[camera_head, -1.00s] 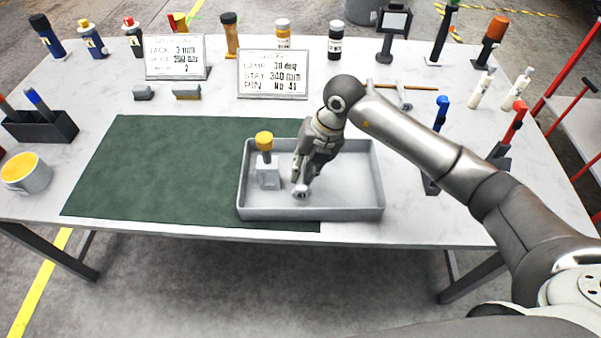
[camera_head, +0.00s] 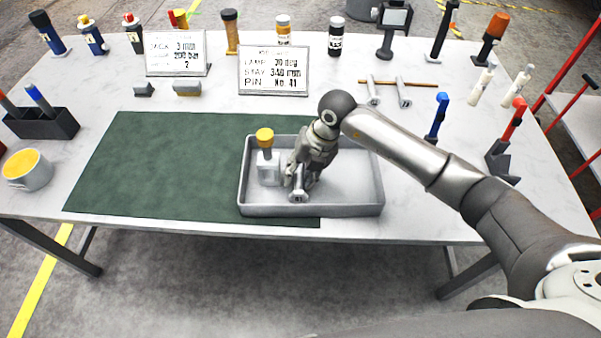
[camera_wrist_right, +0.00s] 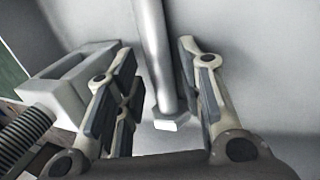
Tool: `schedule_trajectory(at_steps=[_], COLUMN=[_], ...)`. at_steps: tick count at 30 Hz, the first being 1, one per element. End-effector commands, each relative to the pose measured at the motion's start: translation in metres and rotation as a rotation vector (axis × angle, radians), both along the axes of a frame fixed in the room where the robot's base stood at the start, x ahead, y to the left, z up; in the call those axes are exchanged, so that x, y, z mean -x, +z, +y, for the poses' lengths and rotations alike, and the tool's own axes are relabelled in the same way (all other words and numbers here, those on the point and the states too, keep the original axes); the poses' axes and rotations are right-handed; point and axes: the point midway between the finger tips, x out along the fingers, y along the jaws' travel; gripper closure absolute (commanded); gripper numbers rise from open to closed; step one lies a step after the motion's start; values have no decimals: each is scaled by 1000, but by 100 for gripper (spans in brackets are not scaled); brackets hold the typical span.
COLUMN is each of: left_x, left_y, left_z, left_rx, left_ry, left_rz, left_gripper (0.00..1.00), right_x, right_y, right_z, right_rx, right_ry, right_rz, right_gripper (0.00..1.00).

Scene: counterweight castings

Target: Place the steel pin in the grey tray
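The steel pin (camera_head: 297,196) is in the grey tray (camera_head: 350,210), its round end facing the front of the table. In the right wrist view the pin (camera_wrist_right: 157,50) is a smooth rod with a wider end, lying on the tray floor. My right gripper (camera_head: 298,184) is low inside the tray, over the pin. In the wrist view its fingers (camera_wrist_right: 165,105) stand apart on either side of the pin, with gaps visible. The fingers hide part of the pin in the head view. My left gripper is not in view.
A grey block with a yellow knob (camera_head: 268,166) stands in the tray just left of my gripper. A green mat (camera_head: 160,165) lies left of the tray. Two more pins (camera_head: 404,93), signs (camera_head: 274,72) and several bottles stand farther back.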

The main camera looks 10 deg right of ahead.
Motion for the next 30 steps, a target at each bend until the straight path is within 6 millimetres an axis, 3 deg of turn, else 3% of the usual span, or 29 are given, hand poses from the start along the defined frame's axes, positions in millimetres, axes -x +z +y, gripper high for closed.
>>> schedule_trajectory(at_steps=[8, 13, 24, 30], left_x=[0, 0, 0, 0], left_y=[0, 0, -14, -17], left_z=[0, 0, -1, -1], left_rx=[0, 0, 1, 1], left_ry=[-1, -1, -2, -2], left_rz=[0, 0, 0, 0], left_gripper=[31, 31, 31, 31], right_x=[1, 0, 6, 8], right_y=[-1, 9, 81, 108], right_z=[-1, -4, -26, -34], right_rx=[3, 3, 3, 2], right_ry=[0, -1, 0, -1], right_rz=[3, -1, -4, -1], right_gripper=[60, 60, 60, 60])
